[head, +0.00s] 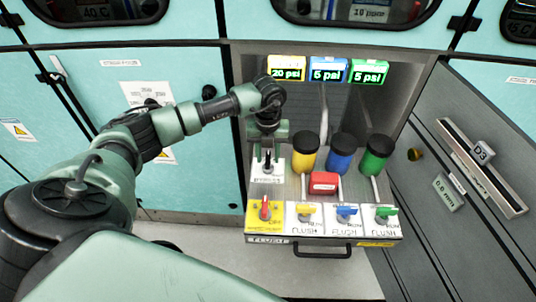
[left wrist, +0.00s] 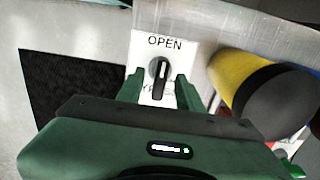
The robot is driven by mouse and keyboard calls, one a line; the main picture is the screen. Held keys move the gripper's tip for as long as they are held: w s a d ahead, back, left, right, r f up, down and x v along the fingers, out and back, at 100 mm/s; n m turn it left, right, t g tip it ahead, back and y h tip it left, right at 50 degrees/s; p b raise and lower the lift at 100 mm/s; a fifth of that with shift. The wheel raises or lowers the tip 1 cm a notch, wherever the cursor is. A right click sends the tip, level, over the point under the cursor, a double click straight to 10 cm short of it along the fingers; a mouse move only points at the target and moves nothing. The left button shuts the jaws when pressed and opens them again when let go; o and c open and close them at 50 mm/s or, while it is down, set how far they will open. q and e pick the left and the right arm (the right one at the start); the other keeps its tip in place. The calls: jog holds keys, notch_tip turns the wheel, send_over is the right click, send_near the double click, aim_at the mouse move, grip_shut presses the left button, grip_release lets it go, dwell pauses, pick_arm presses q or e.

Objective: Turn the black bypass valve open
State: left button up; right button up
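The black bypass valve (left wrist: 159,76) is a round knob with a bar handle on a white plate marked OPEN (left wrist: 165,43). Its bar lies nearly upright in the left wrist view, with a white line on its upper part. Lower lettering on the plate is partly hidden. In the head view the white plate (head: 268,176) is at the back left of the drawer panel. My left gripper (left wrist: 159,84) is open, its green fingers on either side of the handle with gaps showing. In the head view the gripper (head: 268,158) is over the plate. My right gripper is out of view.
Yellow (head: 305,158), blue (head: 341,160) and green (head: 376,163) black-capped cylinders stand right of the gripper. A red box (head: 323,183) lies between. A red lever (head: 265,209) and several coloured flush valves line the front, above the drawer handle (head: 322,252).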

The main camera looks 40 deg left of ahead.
aim_at(268, 157)
pick_arm(q)
notch_tip(268, 157, up, 8)
jog(key=shift+f+b, duration=0.1)
jog(key=shift+b, duration=0.2)
dwell(0.7)
